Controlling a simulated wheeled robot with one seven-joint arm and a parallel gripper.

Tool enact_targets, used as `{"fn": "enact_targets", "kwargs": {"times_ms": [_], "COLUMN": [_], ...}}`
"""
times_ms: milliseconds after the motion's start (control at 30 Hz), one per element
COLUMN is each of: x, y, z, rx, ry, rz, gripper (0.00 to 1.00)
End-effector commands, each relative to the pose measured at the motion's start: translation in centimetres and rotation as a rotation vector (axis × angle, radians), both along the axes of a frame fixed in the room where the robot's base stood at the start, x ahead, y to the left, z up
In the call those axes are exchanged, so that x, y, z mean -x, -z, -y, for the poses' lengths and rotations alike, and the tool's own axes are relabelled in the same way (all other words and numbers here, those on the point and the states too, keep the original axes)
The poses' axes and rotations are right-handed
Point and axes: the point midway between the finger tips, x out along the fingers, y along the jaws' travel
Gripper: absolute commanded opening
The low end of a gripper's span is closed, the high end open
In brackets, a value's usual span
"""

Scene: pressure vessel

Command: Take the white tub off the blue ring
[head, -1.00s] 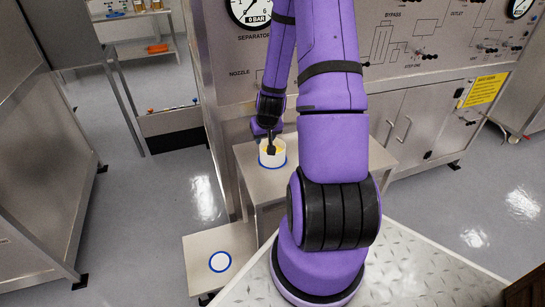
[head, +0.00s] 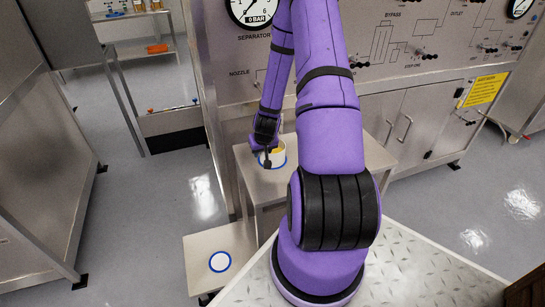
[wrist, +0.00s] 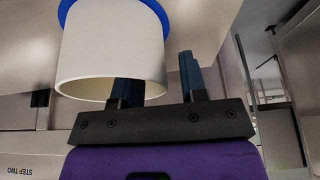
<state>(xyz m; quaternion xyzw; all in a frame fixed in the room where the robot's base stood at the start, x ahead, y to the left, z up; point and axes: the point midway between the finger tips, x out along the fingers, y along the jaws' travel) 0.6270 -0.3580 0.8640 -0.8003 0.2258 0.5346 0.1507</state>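The white tub (head: 279,159) stands upright on the blue ring (head: 278,168) on top of the metal stand. Something yellow shows inside it. The wrist view is upside down; there the tub (wrist: 105,50) has its open rim toward my gripper, and the blue ring (wrist: 161,12) shows at its base. My gripper (wrist: 160,75) is open at the rim. One finger appears to reach inside the tub, and the other is outside, with the wall between them and gaps visible. In the head view my gripper (head: 266,160) partly hides the tub.
A lower metal stand (head: 198,251) carries a second, empty blue ring (head: 220,262). The separator panel (head: 235,60) rises close behind the upper stand. Open floor (head: 165,210) lies to the left.

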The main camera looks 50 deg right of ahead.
Motion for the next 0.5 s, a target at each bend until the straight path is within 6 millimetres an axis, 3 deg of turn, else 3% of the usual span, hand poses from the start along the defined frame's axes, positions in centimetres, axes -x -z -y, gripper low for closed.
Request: {"fn": "enact_targets", "kwargs": {"times_ms": [133,400,433,500], "x": [-0.35,-0.44,-0.44,-0.44], "y": [1.04,1.23,1.23,1.22], "z": [0.18,0.24,0.24,0.23], "rx": [-0.001,-0.001,-0.001,0.0], "ry": [-0.001,-0.001,-0.001,-0.001], "rz": [-0.001,-0.001,-0.001,-0.001], "gripper": [0.39,0.39,0.37,0.21]}}
